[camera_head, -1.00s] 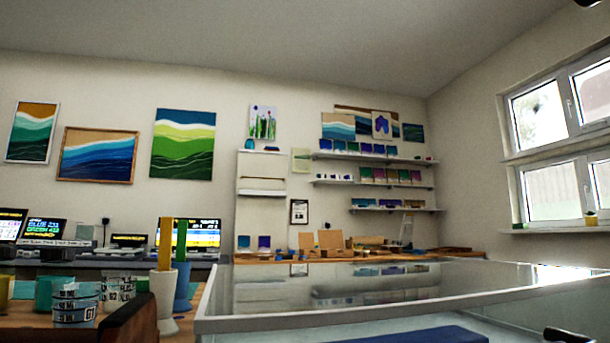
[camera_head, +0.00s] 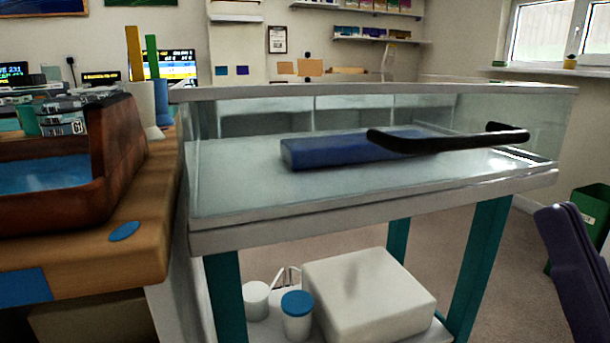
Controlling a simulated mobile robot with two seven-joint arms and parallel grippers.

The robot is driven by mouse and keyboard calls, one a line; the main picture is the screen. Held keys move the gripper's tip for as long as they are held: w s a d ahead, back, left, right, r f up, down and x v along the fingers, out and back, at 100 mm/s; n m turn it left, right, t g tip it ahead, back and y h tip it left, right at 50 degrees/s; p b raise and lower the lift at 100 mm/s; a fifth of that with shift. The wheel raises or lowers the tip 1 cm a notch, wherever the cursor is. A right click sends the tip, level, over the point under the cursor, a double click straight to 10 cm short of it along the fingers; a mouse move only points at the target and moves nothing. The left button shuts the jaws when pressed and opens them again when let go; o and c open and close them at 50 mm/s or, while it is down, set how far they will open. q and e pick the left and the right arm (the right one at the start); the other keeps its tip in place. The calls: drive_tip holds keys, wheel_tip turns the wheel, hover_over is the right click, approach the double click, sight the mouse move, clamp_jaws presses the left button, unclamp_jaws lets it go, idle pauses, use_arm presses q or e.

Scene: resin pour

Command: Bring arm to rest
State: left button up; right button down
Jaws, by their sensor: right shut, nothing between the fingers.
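A dark purple-grey part (camera_head: 562,232) rises from the lower right edge in the head view, and I take it to be my right gripper. It is shut and empty, right of the glass-sided cabinet (camera_head: 340,215) and apart from it in the picture. Its lower part and most of my right arm are out of frame. My left gripper and left arm are not in view.
The cabinet has a black bar handle (camera_head: 450,142) and a blue block (camera_head: 325,150) inside. A white box (camera_head: 368,290) and tubs sit on its lower shelf. A wooden bench (camera_head: 110,265) with a wood-walled tray stands left. A green bin (camera_head: 592,210) stands right.

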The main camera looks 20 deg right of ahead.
drive_tip(key=w+a+f+g, duration=0.3)
drive_tip(key=w+f+g, duration=0.65)
drive_tip(key=g, duration=0.25)
drive_tip(key=s+f+n+g, duration=0.1)
drive_tip(key=s+f+g, duration=0.4)
drive_tip(key=s, duration=0.4)
drive_tip(key=s+f+n+g, duration=0.1)
drive_tip(key=s+f+g, duration=0.2)
drive_tip(key=s+g, duration=0.45)
wheel_tip(320, 180, up, 75)
drive_tip(key=p, duration=7.5)
drive_tip(key=shift+s+a+h, duration=0.35)
drive_tip(key=shift+s+h, duration=0.05)
drive_tip(key=shift+s, duration=0.05)
drive_tip(key=shift+r, duration=0.1)
